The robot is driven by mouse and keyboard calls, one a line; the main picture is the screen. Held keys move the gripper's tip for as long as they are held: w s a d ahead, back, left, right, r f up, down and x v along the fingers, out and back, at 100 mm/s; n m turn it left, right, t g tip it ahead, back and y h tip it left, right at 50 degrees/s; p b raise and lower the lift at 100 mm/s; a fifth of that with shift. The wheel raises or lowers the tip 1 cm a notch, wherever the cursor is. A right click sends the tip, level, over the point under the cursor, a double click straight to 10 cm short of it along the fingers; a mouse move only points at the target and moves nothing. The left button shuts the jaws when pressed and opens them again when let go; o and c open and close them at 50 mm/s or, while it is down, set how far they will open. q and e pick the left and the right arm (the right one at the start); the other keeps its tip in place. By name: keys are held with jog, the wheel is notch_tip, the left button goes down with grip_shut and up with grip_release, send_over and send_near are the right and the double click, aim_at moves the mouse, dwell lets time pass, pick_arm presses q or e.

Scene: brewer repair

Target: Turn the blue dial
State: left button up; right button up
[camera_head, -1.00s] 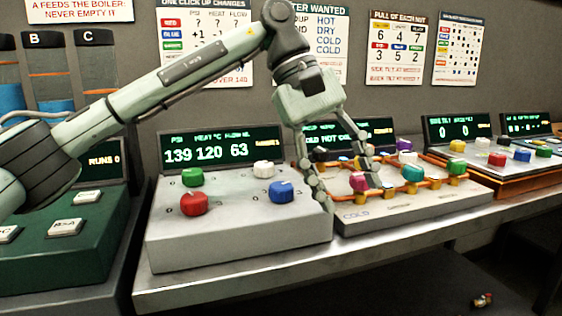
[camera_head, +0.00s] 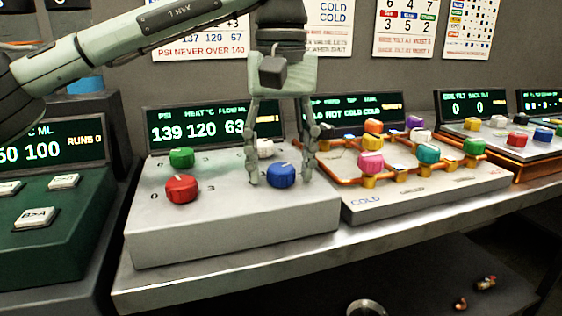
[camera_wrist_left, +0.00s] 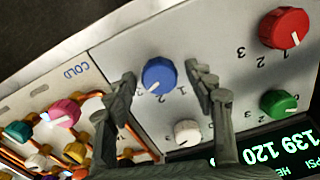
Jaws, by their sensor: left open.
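The blue dial (camera_head: 281,175) sits on the front right of the grey control box's top. It also shows in the left wrist view (camera_wrist_left: 159,76). My left gripper (camera_head: 281,182) points down over the box, its fingers on either side of the blue dial. In the left wrist view my left gripper (camera_wrist_left: 166,85) is open, and gaps show between the dial and both fingers. A red dial (camera_head: 182,188), a green dial (camera_head: 181,158) and a white dial (camera_head: 264,148) sit on the same box. My right gripper is not in view.
The box's screen (camera_head: 200,128) reads 139, 120 and 63, the last partly hidden by my gripper. To the right is a panel with orange pipes and several coloured knobs (camera_head: 371,161). A green box with white buttons (camera_head: 38,217) stands at the left.

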pick_arm(q)
jog(key=c, duration=1.1)
jog(key=shift+c, duration=0.2)
